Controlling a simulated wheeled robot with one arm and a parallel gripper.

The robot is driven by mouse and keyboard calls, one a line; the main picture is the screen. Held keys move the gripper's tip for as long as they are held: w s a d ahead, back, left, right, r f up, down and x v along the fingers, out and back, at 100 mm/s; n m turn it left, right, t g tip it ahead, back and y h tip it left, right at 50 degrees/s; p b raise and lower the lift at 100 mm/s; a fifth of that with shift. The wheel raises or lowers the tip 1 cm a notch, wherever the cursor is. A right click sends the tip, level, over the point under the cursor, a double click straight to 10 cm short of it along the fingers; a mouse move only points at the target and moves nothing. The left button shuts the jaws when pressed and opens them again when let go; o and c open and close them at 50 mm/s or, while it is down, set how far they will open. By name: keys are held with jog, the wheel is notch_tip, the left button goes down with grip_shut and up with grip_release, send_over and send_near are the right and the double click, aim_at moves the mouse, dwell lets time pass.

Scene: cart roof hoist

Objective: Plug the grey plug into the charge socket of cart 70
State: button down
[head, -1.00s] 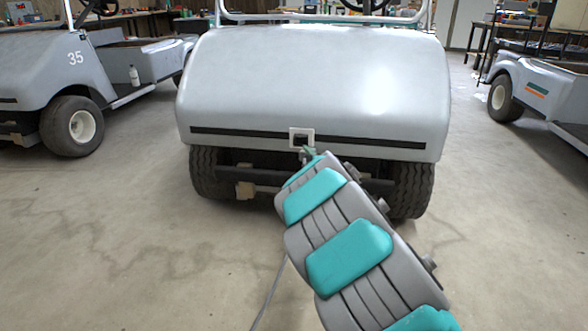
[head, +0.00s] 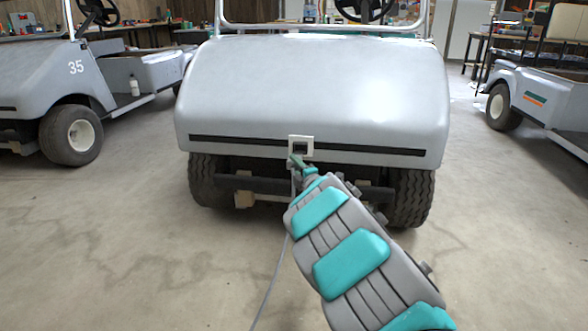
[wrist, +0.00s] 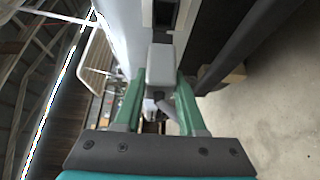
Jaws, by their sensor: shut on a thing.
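The charge socket (head: 300,146) is a light square frame with a dark opening, set in the black strip on the front of the grey cart (head: 315,90). No number shows on this cart's front. My gripper (head: 296,163) is just below the socket, slightly to its left. In the wrist view, its green fingers (wrist: 158,100) are shut on the grey plug (wrist: 160,66). The plug's front faces the socket (wrist: 163,14), seemingly with a small gap. The plug is mostly hidden by my gripper in the head view. A grey cable (head: 270,285) hangs down to the floor.
A cart marked 35 (head: 40,90) stands at the left, another cart (head: 545,95) at the right. The front cart's tyres (head: 411,195) and underside bar lie close below the socket. The concrete floor (head: 130,240) in front is clear.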

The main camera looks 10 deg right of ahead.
aim_at(299, 155)
jog(key=shift+w+d+f, duration=0.1)
jog(key=shift+w+d, duration=0.15)
jog(key=shift+w, duration=0.45)
jog(key=shift+w+d, duration=0.25)
jog(key=shift+w, duration=0.45)
jog(key=shift+w+d, duration=0.15)
jog(key=shift+w, duration=0.4)
jog(key=shift+b, duration=0.65)
dwell(0.5)
jog(key=shift+w+d, duration=0.3)
jog(key=shift+w, duration=0.5)
jog(key=shift+w+d, duration=0.25)
jog(key=shift+w, duration=0.5)
jog(key=shift+c, duration=2.1)
grip_release()
jog(key=v, duration=0.7)
jog(key=shift+s+p, duration=0.4)
jog(key=shift+p, duration=0.05)
